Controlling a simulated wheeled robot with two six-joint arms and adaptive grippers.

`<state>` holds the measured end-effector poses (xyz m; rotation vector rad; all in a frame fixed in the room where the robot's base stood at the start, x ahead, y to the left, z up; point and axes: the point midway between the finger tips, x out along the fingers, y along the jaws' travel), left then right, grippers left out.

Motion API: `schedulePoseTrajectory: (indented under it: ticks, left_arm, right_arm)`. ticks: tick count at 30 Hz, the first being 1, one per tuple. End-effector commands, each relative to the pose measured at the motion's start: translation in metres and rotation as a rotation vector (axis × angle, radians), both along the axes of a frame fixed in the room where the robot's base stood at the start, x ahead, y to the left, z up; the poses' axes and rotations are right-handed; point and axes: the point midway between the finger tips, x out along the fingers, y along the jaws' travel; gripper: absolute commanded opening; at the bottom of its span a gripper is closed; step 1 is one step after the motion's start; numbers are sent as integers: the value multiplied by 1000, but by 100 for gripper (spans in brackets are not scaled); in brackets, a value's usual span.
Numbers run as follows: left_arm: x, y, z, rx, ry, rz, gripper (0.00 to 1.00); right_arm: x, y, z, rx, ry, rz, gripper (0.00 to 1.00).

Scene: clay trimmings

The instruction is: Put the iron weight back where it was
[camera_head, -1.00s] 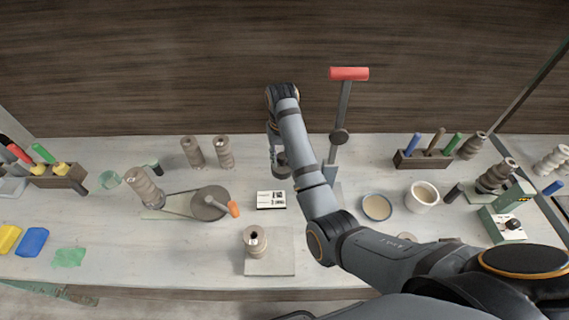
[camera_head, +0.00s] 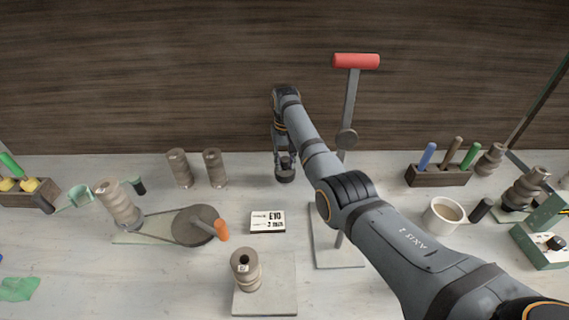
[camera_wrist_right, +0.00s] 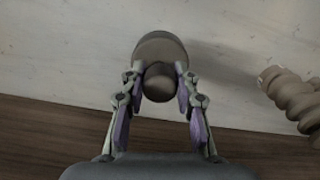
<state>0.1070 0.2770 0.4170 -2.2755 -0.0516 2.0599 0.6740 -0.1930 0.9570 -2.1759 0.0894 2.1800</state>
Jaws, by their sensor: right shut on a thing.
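The iron weight (camera_wrist_right: 158,49) is a dark grey-brown round piece with a smaller round knob, seen in the right wrist view. My right gripper (camera_wrist_right: 158,88) is shut on the knob, one finger on each side. In the head view my right gripper (camera_head: 284,152) hangs at the back of the table, with the dark weight (camera_head: 285,173) below it. I cannot tell whether the weight touches the tabletop. It is right of two brown ridged spools (camera_head: 197,168) and left of the red-handled lever stand (camera_head: 355,61). My left gripper is not in view.
A printed card (camera_head: 268,222) lies in front of the weight. A round wheel with an orange handle (camera_head: 222,230) is to the left. A spool stands on a pale square slab (camera_head: 264,302) at the front. A white cup (camera_head: 442,216) and tool block (camera_head: 438,176) are right. My arm covers the middle right.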

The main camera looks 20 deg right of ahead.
Motion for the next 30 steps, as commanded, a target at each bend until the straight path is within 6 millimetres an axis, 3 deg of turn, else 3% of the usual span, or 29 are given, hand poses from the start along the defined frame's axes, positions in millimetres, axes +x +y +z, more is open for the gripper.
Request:
schedulePoseTrajectory:
  ticks: [6, 15, 25, 26, 30]
  left_arm:
    - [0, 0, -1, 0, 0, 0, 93]
    - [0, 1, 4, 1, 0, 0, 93]
    - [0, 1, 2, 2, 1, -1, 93]
    - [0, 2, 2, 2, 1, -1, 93]
    - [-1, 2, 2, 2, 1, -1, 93]
  right_arm:
    - [4, -1, -1, 0, -5, -1, 0]
    - [6, -2, -33, 1, -5, -1, 0]
    - [6, -2, -36, 0, -6, -1, 0]
    - [4, -2, -40, 0, -1, -1, 31]
    - [4, -2, -39, 0, -1, -1, 50]
